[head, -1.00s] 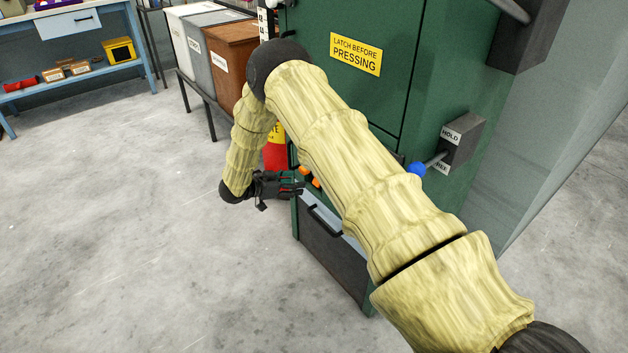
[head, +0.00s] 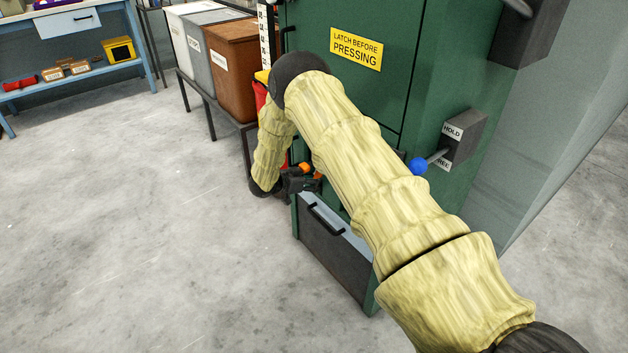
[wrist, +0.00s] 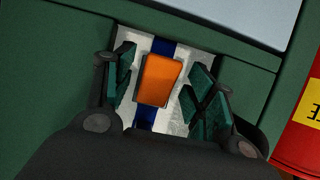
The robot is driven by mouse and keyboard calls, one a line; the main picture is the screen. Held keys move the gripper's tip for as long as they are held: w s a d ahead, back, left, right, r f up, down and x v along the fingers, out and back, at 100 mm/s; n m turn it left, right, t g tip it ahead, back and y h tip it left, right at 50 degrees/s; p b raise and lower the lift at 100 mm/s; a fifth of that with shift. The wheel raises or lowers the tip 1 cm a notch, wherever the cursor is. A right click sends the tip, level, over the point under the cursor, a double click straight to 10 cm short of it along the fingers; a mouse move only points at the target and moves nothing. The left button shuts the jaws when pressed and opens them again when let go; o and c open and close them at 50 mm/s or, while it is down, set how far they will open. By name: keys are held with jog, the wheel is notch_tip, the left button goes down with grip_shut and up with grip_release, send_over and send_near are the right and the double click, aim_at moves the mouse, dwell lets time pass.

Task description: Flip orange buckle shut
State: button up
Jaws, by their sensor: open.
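The orange buckle (wrist: 160,80) shows in the wrist view as an orange block over a blue strip on a pale plate (wrist: 198,60), fixed to the green machine. My gripper (wrist: 165,88) is open, with one finger to the left of the buckle and the other to its right. The buckle lies between the fingers, with a visible gap on each side. In the head view my gripper (head: 312,180) is at the machine's front, largely hidden by my arm. A bit of orange (head: 305,168) shows beside it.
The green machine (head: 365,105) carries a yellow sign (head: 356,47) and a blue-knobbed lever (head: 418,166) at right. A drawer (head: 335,245) with a black handle is below my gripper. A brown bin (head: 232,75) stands to the left. The floor at left is clear.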

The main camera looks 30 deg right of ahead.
jog(key=c, duration=1)
jog(key=shift+f, duration=0.1)
jog(key=shift+d+f+h+b, duration=0.1)
jog(key=shift+f+h+b, duration=0.2)
jog(key=shift+h+b, duration=0.25)
jog(key=shift+d+f+h+b, duration=0.3)
jog(key=shift+h+b, duration=0.45)
jog(key=shift+h, duration=0.3)
jog(key=shift+d+f+h+b, duration=0.2)
jog(key=shift+h+b, duration=0.55)
jog(key=shift+h, duration=0.05)
jog(key=shift+d+h+b, duration=0.2)
jog(key=shift+h+b, duration=0.15)
jog(key=shift+h, duration=0.15)
